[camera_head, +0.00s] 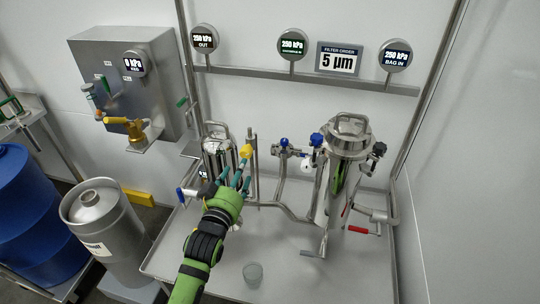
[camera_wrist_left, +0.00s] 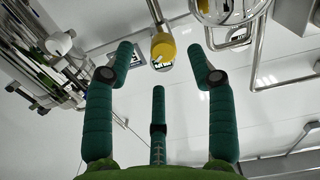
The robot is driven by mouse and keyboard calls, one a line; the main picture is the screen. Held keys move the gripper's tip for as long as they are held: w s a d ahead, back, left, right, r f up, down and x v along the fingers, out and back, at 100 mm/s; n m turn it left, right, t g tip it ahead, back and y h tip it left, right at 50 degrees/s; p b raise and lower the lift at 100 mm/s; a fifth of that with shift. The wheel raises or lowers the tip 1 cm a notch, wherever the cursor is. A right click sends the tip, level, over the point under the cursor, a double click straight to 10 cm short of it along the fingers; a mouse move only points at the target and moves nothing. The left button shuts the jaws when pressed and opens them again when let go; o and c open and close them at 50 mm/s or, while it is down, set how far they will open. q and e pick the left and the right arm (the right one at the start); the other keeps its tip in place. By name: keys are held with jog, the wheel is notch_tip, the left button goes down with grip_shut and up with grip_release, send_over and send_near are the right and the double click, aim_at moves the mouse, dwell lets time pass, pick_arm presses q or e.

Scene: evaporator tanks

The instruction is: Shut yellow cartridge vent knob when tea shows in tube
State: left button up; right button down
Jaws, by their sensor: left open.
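The yellow vent knob (camera_head: 246,151) sits at the upper right of the shiny cartridge housing (camera_head: 217,158) on the bench. It also shows in the left wrist view (camera_wrist_left: 163,47), top centre. My left gripper (camera_head: 240,172) is open, with its teal fingers just below the knob in the head view. In the wrist view the knob appears between the two outer fingertips of the left gripper (camera_wrist_left: 165,62), and no finger clearly touches it. I cannot make out tea in a tube. My right gripper is not in view.
A larger steel bag filter housing (camera_head: 344,165) with a blue knob (camera_head: 316,139) stands to the right. Blue-handled valves (camera_head: 284,143) sit between the housings.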

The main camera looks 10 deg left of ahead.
aim_at(245, 155)
pick_arm(q)
jog(key=shift+w+d+r, duration=0.1)
jog(key=shift+w+r, duration=0.15)
jog(key=shift+r, duration=0.35)
jog(key=shift+w, duration=0.35)
jog(key=shift+w+f+p, duration=0.1)
jog(key=shift+w+p, duration=0.35)
jog(key=shift+w, duration=2.5)
